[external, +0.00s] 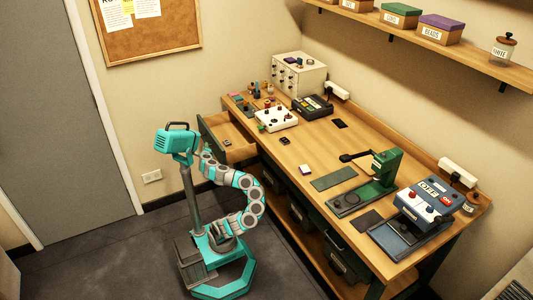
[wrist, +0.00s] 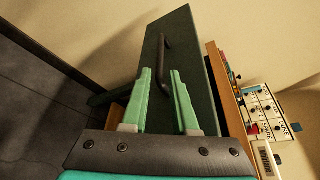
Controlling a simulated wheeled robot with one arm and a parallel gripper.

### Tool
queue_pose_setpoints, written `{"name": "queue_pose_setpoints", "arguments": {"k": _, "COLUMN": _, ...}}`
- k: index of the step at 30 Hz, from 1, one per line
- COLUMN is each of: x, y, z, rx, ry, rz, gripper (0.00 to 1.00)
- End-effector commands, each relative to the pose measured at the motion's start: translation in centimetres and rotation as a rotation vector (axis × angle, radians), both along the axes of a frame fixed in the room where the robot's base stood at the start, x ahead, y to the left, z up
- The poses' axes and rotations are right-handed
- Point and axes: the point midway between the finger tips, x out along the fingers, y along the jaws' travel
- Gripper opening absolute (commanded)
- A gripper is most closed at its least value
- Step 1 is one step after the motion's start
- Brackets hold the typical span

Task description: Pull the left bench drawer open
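The left bench drawer (external: 240,154) stands pulled out from the left end of the bench, with its pale wooden inside showing. In the wrist view its dark green front (wrist: 200,60) carries a black bar handle (wrist: 166,42). My gripper (wrist: 161,72) is at this front, its two green fingers apart. The lower part of the handle shows in the gap between the fingertips; I cannot tell whether either finger touches it.
The wooden bench (external: 300,150) holds a white knob panel (external: 277,118), a dark device (external: 312,106), a small drawer cabinet (external: 299,73), a green press (external: 378,175) and a blue-grey machine (external: 425,205). Dark bins (external: 345,262) sit below. The floor left of my base is clear.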

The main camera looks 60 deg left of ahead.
Motion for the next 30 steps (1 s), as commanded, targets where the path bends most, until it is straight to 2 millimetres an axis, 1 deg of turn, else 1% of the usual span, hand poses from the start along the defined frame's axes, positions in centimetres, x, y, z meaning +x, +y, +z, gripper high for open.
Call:
{"name": "queue_pose_setpoints", "arguments": {"k": 5, "x": 0.5, "y": 1.7, "z": -0.7, "rx": -0.002, "ry": 0.001, "rz": 0.001, "gripper": 0.27}}
{"name": "queue_pose_setpoints", "arguments": {"k": 12, "x": 1.5, "y": 4.7, "z": -1.5, "rx": -0.001, "ry": -0.001, "rz": 0.001, "gripper": 0.27}}
{"name": "queue_pose_setpoints", "arguments": {"k": 16, "x": 1.9, "y": 6.1, "z": -1.6, "rx": 0.000, "ry": -0.001, "rz": 0.003, "gripper": 0.27}}
{"name": "queue_pose_setpoints", "arguments": {"k": 20, "x": 2.2, "y": 6.6, "z": -1.5, "rx": 0.002, "ry": -0.002, "rz": 0.001, "gripper": 0.27}}
{"name": "queue_pose_setpoints", "arguments": {"k": 26, "x": 2.2, "y": 6.7, "z": -1.5, "rx": 0.003, "ry": -0.002, "rz": 0.002, "gripper": 0.27}}
{"name": "queue_pose_setpoints", "arguments": {"k": 27, "x": 2.2, "y": 6.7, "z": -1.5, "rx": 0.003, "ry": -0.002, "rz": 0.002, "gripper": 0.26}}
{"name": "queue_pose_setpoints", "arguments": {"k": 30, "x": 2.2, "y": 6.7, "z": -1.5, "rx": 0.003, "ry": -0.003, "rz": 0.002, "gripper": 0.15}}
